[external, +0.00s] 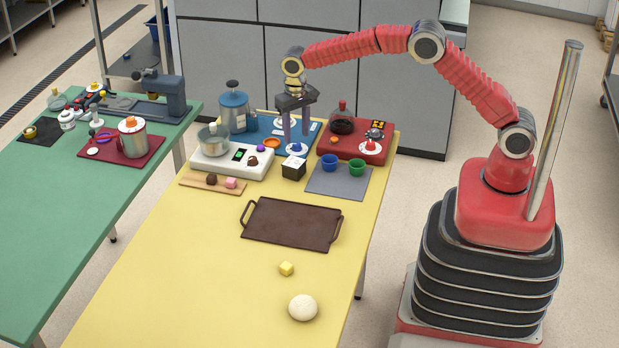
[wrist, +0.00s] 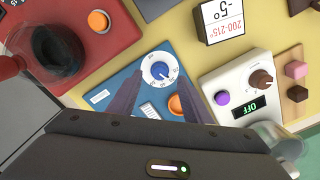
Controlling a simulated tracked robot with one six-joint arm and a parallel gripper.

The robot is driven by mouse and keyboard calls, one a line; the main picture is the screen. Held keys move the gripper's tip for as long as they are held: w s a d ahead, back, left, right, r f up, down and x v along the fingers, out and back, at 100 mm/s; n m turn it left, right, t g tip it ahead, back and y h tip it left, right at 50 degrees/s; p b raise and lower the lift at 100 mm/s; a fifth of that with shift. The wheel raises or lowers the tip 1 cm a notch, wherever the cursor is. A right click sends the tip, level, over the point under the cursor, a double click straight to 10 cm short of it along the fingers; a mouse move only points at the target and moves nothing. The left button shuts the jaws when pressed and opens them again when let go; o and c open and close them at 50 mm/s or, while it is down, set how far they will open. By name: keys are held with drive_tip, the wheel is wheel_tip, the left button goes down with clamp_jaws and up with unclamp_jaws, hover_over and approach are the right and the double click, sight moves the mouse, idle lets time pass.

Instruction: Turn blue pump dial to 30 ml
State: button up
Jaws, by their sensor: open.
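The blue pump (external: 234,110) has a blue canister and a blue base plate (wrist: 125,82) at the back of the yellow table. Its dial (external: 296,148) is a blue knob on a white scale disc, and it shows in the wrist view (wrist: 160,70) too. The scale marks are too small to read, so I cannot tell the setting. My gripper (external: 295,140) points down over the dial. Its fingers are apart and empty, one on each side of the knob in the wrist view (wrist: 163,76). I cannot tell whether they touch it.
An orange button (wrist: 175,104) sits on the base near the dial. A red unit (external: 350,147) with a glass flask stands to the right, a white scale-like unit (external: 232,166) to the left. A black-and-white cube (external: 293,167) stands close in front. A brown tray (external: 291,224) lies further forward.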

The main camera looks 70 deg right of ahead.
sight(299, 143)
wheel_tip(299, 143, up, 10)
idle(0.4)
idle(0.3)
drive_tip(key=s+f+n, duration=0.4)
drive_tip(key=s, duration=0.1)
drive_tip(key=s+r+n+t, duration=0.1)
drive_tip(key=s+r, duration=0.3)
drive_tip(key=s, duration=0.8)
drive_tip(key=s+d+r+n+t, duration=0.1)
drive_tip(key=s+r, duration=0.3)
drive_tip(key=s, duration=0.8)
drive_tip(key=s+r+n+t, duration=0.2)
drive_tip(key=s+r+t, duration=0.1)
drive_tip(key=s, duration=0.9)
drive_tip(key=shift+s+d+r+t, duration=0.3)
drive_tip(key=shift+d+r, duration=0.1)
drive_tip(key=shift+r, duration=0.15)
